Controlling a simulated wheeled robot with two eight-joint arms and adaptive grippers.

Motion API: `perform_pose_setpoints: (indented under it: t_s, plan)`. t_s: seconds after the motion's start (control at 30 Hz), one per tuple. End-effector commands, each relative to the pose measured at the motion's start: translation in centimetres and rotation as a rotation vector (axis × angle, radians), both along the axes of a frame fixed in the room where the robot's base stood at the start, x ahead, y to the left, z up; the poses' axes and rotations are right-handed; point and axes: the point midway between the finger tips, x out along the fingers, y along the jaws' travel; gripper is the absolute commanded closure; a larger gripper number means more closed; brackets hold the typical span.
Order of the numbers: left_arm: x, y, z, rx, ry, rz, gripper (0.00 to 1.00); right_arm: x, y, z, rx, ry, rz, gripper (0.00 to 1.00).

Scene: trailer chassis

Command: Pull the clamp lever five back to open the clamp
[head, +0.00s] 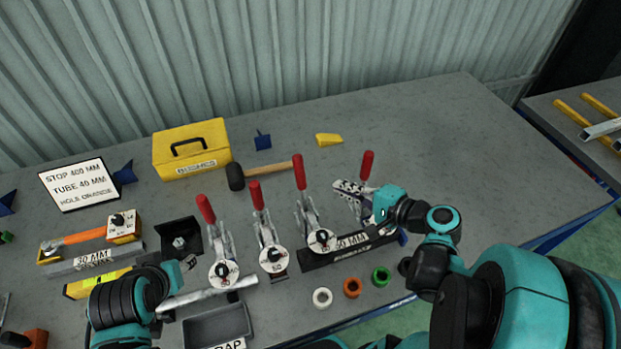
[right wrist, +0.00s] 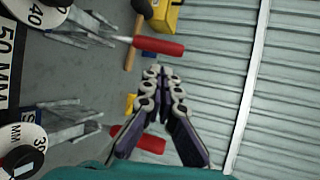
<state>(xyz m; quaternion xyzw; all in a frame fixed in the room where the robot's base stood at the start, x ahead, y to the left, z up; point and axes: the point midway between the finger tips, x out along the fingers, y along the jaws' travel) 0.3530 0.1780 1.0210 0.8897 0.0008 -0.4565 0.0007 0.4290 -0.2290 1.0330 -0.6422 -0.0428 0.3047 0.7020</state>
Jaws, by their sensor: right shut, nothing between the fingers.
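Several toggle clamps with red-handled levers stand in a row on the grey bench. From left, the red levers in the head view are the first (head: 206,208), second (head: 256,194), third (head: 300,172) and rightmost (head: 367,166). All stand roughly upright; I cannot read which is number five. In the right wrist view the fingers (right wrist: 163,76) are shut and empty, between two red handles, one above (right wrist: 158,46) and one below (right wrist: 137,139).
A grey tube (head: 207,293) lies above a dark tray (head: 216,325) in front. White, orange and green rings (head: 352,287) sit near the front edge. A yellow box (head: 191,150), a hammer (head: 268,171) and a yellow wedge (head: 328,140) lie behind. The bench's right side is clear.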

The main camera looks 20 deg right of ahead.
Motion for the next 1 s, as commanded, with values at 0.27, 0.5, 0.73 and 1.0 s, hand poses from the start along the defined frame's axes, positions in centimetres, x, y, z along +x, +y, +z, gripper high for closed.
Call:
perform_pose_setpoints:
  t_s: [0.27,0.5,0.73,1.0]
  plan:
    - [0.0,0.0,-2.4,0.000,0.001,-0.002,0.55,4.9,3.1,-2.4,-0.002,0.000,0.006,1.00]
    - [0.0,0.0,-3.7,0.000,0.002,-0.002,0.55,8.0,4.8,-3.6,-0.002,0.002,0.003,1.00]
    - [0.0,0.0,-4.0,0.000,0.002,-0.002,0.55,9.1,5.4,-3.8,-0.002,0.001,0.001,1.00]
    - [0.0,0.0,-3.9,0.000,0.002,-0.002,0.55,9.1,5.4,-3.8,-0.002,0.001,0.000,1.00]
